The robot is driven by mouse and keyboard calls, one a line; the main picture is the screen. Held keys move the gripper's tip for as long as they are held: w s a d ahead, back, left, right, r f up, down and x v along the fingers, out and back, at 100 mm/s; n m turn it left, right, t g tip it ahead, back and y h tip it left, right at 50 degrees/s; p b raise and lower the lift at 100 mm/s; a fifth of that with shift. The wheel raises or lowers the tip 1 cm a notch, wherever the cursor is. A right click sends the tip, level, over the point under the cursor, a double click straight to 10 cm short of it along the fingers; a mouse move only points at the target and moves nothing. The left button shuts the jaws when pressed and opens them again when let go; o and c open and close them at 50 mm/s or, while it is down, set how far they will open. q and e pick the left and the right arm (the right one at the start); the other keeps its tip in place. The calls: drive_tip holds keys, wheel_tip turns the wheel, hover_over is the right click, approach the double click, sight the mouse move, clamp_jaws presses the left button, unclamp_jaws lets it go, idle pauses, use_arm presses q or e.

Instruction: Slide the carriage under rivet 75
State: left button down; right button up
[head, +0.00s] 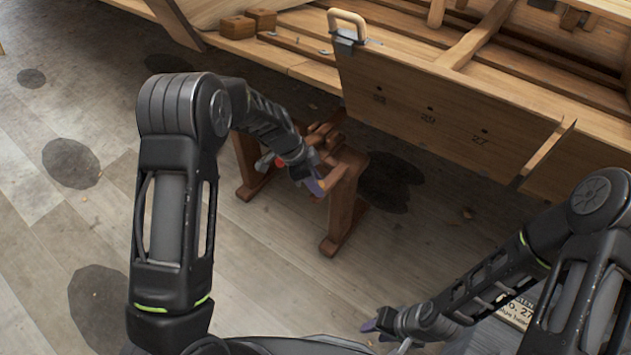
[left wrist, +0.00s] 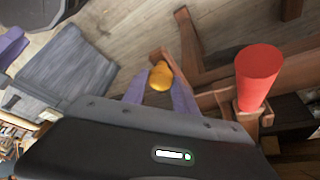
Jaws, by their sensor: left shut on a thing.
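My left gripper (head: 313,187) has purple fingers and is at the wooden trestle (head: 342,200) below the hull. In the left wrist view, the fingers (left wrist: 158,95) are shut on a rounded yellow knob (left wrist: 161,74) by a wooden bar. A red cylinder (left wrist: 257,76) stands upright in a wooden block beside the gripper; part of it shows in the head view (head: 263,162). The arm hides much of the trestle top, so I cannot tell the carriage's exact outline. The hull plank (head: 430,112) carries small numbers, one reading 27; I cannot make out a 75. My right gripper (head: 372,326) is low at the front, its opening unclear.
A clamp with a pale handle (head: 347,25) sits on the hull's upper edge. Two small wooden blocks (head: 248,22) rest on the planking. A printed sheet (head: 515,312) lies at the lower right. The grey plank floor (head: 70,240) at left is clear, with dark stains.

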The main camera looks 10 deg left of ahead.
idle(0.9)
use_arm(q)
drive_tip(key=shift+w+a+f, duration=0.1)
drive_tip(key=shift+w+a, duration=0.1)
drive_tip(key=shift+a, duration=0.15)
drive_tip(key=w+a+b, duration=0.3)
drive_tip(key=a+b, duration=0.1)
drive_tip(key=a, duration=0.4)
drive_tip(key=shift+w+a, duration=0.2)
drive_tip(key=shift+a, duration=0.15)
drive_tip(key=c, duration=1)
unclamp_jaws()
drive_tip(key=shift+r, duration=0.2)
